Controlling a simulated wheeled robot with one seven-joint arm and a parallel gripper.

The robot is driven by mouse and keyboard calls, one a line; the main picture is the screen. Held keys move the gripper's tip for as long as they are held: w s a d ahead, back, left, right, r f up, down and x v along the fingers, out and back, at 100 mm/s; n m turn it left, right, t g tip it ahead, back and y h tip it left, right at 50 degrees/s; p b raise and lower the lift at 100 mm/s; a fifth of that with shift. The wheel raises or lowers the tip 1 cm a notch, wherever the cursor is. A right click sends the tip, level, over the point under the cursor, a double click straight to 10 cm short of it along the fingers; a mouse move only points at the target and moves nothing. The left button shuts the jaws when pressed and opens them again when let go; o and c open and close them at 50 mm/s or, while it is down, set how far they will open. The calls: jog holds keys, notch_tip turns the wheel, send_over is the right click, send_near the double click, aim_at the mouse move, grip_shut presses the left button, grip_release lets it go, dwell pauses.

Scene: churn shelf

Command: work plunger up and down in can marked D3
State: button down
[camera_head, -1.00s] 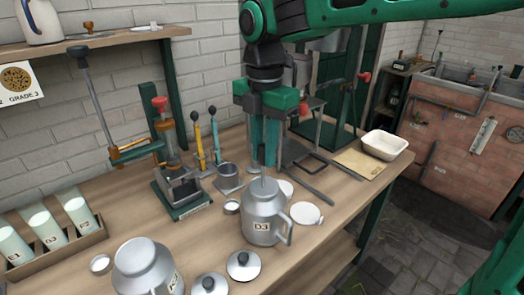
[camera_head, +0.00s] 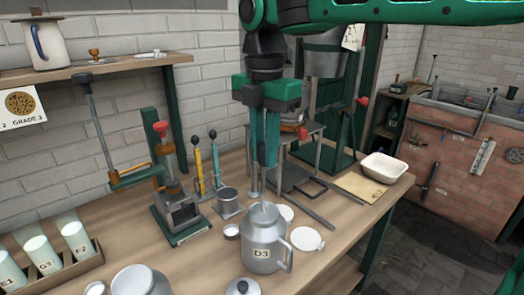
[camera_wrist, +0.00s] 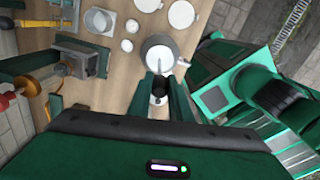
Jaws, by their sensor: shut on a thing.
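The can marked D3 (camera_head: 263,246) stands upright on the bench, a grey metal can with a side handle and an open mouth. A thin plunger rod (camera_head: 263,210) stands upright in its mouth; its lower end is hidden inside. My gripper (camera_head: 265,165) is above the can, pointing down, shut on the plunger, whose gripped part is mostly hidden by the fingers. In the wrist view the can (camera_wrist: 160,48) lies just ahead of my gripper (camera_wrist: 159,88), with the rod (camera_wrist: 157,68) reaching into the mouth.
Another can (camera_head: 140,282) and a knobbed lid (camera_head: 242,287) are at the front edge. A white disc (camera_head: 307,239) lies right of D3. A press (camera_head: 178,205), a small metal cup (camera_head: 228,198) and a rack of labelled tubes (camera_head: 80,268) are left. A white bowl (camera_head: 384,168) sits right.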

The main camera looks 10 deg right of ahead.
aim_at(264, 177)
jog(key=shift+f, duration=3.45)
jog(key=shift+r, duration=6.55)
jog(key=shift+w+a+r, duration=0.1)
jog(key=shift+w+r, duration=0.05)
jog(key=shift+r, duration=0.55)
jog(key=shift+s+r, duration=0.2)
jog(key=shift+r, duration=1.65)
